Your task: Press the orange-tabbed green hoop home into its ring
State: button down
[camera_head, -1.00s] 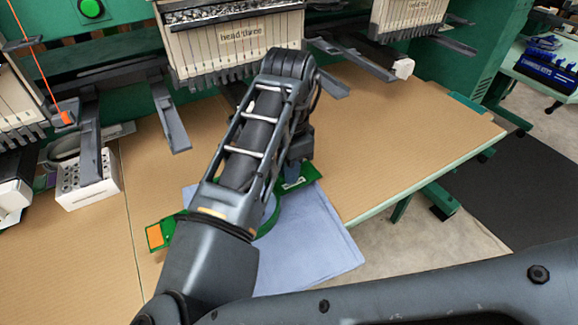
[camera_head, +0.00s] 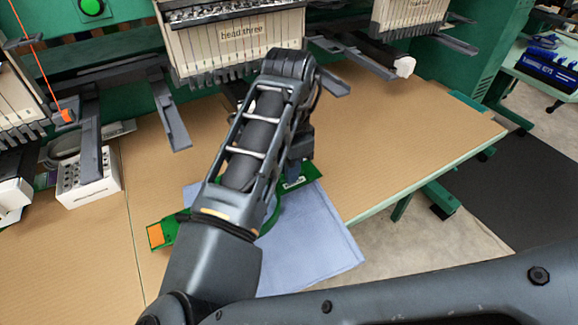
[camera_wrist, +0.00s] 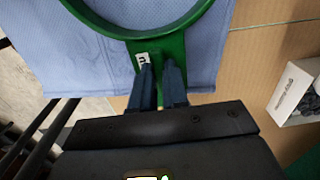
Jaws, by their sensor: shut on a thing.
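The green hoop (camera_head: 274,208) lies over a light blue cloth (camera_head: 318,245) on the tan table. Its orange tab (camera_head: 155,235) shows at the left end, and my arm covers much of the hoop's middle. In the wrist view the hoop's curved band (camera_wrist: 200,18) crosses the cloth, with a flat green end plate bearing a small white label. My gripper (camera_wrist: 160,75) is shut on this end plate. In the head view the gripper is mostly hidden behind my arm. I cannot make out a separate ring, or how deep the hoop sits.
The embroidery head marked "head three" (camera_head: 238,45) hangs behind my arm, with grey machine arms (camera_head: 172,118) beside it. A white perforated box (camera_head: 88,182) stands at left. The table's right part (camera_head: 400,135) is clear up to its pale green edge.

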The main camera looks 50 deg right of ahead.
jog(key=shift+f+b, duration=0.6)
jog(key=shift+f, duration=0.55)
dwell(1.6)
jog(key=c, duration=1.1)
grip_release()
jog(key=shift+o, duration=0.2)
jog(key=shift+r, duration=3.95)
